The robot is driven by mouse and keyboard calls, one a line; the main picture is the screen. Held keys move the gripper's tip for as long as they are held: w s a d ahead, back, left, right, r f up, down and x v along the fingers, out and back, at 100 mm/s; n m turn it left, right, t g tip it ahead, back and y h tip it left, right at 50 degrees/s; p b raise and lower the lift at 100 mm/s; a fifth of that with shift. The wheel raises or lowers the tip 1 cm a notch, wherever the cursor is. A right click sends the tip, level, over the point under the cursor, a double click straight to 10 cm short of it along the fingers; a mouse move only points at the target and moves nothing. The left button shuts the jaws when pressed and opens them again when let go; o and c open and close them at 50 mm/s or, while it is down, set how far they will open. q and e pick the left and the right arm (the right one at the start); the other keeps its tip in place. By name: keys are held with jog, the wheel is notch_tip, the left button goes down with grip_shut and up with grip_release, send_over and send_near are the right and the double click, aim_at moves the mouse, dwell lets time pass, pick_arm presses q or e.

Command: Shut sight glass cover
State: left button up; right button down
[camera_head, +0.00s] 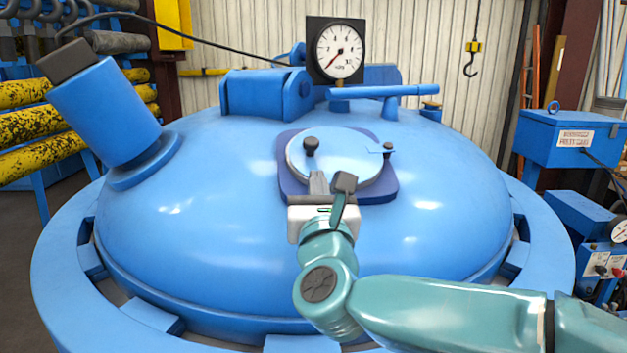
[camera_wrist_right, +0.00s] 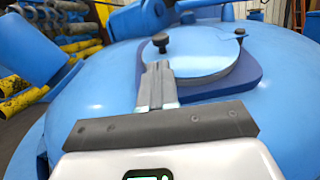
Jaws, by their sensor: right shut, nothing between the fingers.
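The sight glass cover (camera_head: 345,165), a round light-blue disc, lies over a dark-blue base plate (camera_head: 383,190) on top of the big blue furnace lid. It also shows in the wrist view (camera_wrist_right: 205,65). A black knob (camera_head: 310,146) stands at its left part, and a second black knob (camera_head: 387,149) stands at its right edge. Glass under the disc cannot be seen. My right gripper (camera_head: 318,180) is shut and empty at the near edge of the disc; in the wrist view its fingertips (camera_wrist_right: 158,66) are just below the left knob. Contact cannot be told. My left gripper is not in view.
Behind the cover stand a pressure gauge (camera_head: 339,51), a blue hinge block (camera_head: 265,94) and a blue bar handle (camera_head: 376,92). A thick blue cylinder (camera_head: 105,110) rises at the lid's left.

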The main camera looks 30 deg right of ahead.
jog(key=p, duration=0.4)
send_near(308, 145)
jog(key=x, duration=0.4)
jog(key=shift+w+d, duration=0.2)
jog(key=shift+d, duration=0.35)
jog(key=shift+w+r+p, duration=0.3)
jog(key=shift+w+r, duration=0.1)
jog(key=shift+w+d, duration=0.1)
jog(key=shift+w, duration=0.1)
jog(key=shift+w+d+f, duration=0.25)
jog(key=shift+w+f, duration=0.1)
jog(key=shift+w, duration=0.15)
jog(key=shift+s+a+r, duration=0.15)
jog(key=shift+s, duration=0.1)
jog(key=shift+w+b, duration=0.75)
jog(key=shift+b, duration=0.05)
jog(key=shift+w+r, duration=0.15)
jog(key=shift+r, duration=0.35)
